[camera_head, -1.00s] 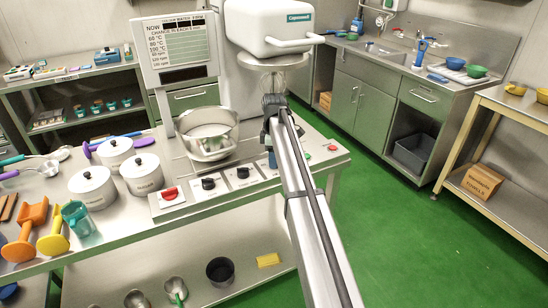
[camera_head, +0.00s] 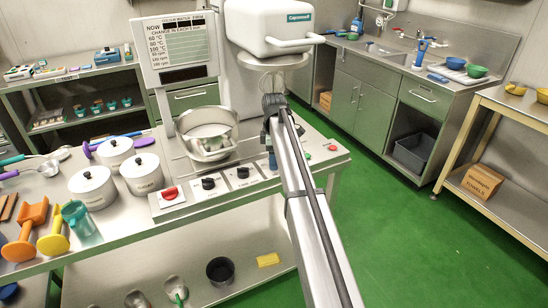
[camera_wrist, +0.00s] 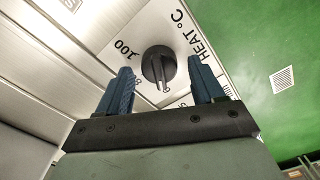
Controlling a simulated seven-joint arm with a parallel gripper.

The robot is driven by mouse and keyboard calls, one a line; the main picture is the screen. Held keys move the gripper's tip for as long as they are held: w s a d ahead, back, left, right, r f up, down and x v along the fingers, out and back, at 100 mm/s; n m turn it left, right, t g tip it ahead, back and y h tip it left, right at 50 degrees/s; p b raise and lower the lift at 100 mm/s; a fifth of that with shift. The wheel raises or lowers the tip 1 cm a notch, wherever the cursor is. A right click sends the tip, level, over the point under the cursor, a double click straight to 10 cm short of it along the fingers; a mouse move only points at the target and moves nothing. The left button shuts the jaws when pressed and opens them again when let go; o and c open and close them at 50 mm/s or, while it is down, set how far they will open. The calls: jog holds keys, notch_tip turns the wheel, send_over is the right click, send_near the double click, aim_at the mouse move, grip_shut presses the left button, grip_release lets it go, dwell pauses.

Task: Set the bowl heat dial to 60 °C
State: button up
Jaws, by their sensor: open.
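The heat dial (camera_wrist: 158,67) is a round black knob with a raised grip bar on a pale plate printed "HEAT °C" and "100". In the wrist view my gripper (camera_wrist: 160,63) is open, with one blue finger on each side of the dial. I cannot tell whether the fingers touch it. The bar runs roughly up and down in that view; the other scale numbers are partly hidden, so I cannot read the setting. In the head view my gripper (camera_head: 271,160) is at the front panel, mostly behind my arm. The steel bowl (camera_head: 207,150) stands behind the panel.
To the left on the panel are two black dials (camera_head: 208,184) (camera_head: 243,172) and a red knob (camera_head: 171,193); a red button (camera_head: 332,147) is at the right. A display board (camera_head: 180,50) stands behind.

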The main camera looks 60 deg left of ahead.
notch_tip(320, 180, up, 12)
dwell(0.7)
dwell(0.5)
